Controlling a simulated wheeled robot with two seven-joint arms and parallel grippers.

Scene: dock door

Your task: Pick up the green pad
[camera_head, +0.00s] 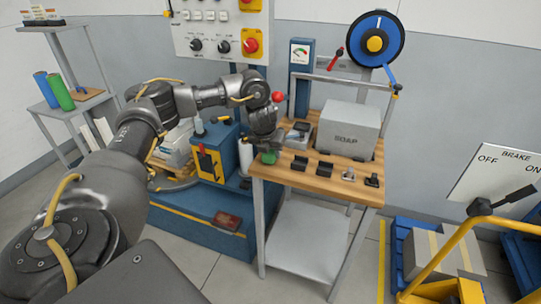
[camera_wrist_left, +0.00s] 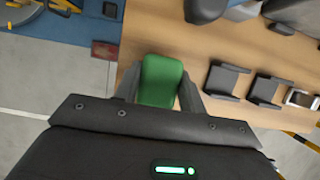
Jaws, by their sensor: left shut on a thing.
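The green pad (camera_wrist_left: 160,82) is between the two fingers of my left gripper (camera_wrist_left: 160,96) in the left wrist view. The gripper is shut on it, with a finger at each side. In the head view the green pad (camera_head: 268,157) shows at the left end of the wooden table top, below my left gripper (camera_head: 266,150). I cannot tell whether the pad touches the table or is just above it. My right gripper is not in view.
A blue machine (camera_head: 212,150) stands left of the table. A yellow-handled cart (camera_head: 455,250) stands at the right.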

